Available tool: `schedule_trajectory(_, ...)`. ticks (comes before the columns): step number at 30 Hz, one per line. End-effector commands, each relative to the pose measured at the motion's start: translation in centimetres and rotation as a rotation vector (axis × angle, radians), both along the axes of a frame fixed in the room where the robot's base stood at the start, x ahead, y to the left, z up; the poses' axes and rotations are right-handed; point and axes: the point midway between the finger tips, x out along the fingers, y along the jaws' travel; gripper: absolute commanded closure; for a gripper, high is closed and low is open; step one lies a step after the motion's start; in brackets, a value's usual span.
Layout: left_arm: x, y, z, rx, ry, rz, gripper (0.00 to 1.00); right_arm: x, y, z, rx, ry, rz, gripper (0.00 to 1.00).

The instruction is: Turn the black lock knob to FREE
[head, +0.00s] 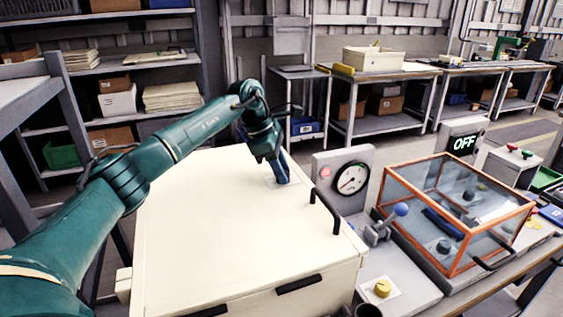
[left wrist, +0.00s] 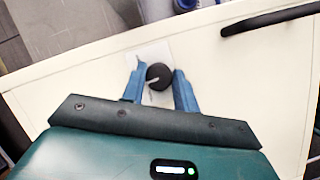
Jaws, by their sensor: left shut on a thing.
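The black lock knob (left wrist: 159,75) is round with a pale pointer line and sits on a small white plate (left wrist: 150,52) on the cream cabinet top. In the left wrist view the pointer line runs toward the left finger; I cannot read any label on the plate. My left gripper (left wrist: 157,72) has its two blue fingers on either side of the knob and is shut on it. In the head view the left gripper (head: 281,178) reaches down onto the cabinet top (head: 200,220) and hides the knob. My right gripper is not in view.
A black handle (head: 325,210) stands on the cabinet's right edge. The cabinet top is otherwise clear.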

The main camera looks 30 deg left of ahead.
Motion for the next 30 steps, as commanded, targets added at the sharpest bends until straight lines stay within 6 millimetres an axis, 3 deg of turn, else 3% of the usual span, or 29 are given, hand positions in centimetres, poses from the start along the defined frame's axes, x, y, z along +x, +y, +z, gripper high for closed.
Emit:
schedule_trajectory(21,0.37,-0.03,0.16,0.0,-0.002,-0.664,0.93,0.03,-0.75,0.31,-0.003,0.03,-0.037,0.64)
schedule_trajectory(30,0.39,0.02,0.1,0.001,-0.004,-0.824,0.93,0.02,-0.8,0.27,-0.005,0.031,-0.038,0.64)
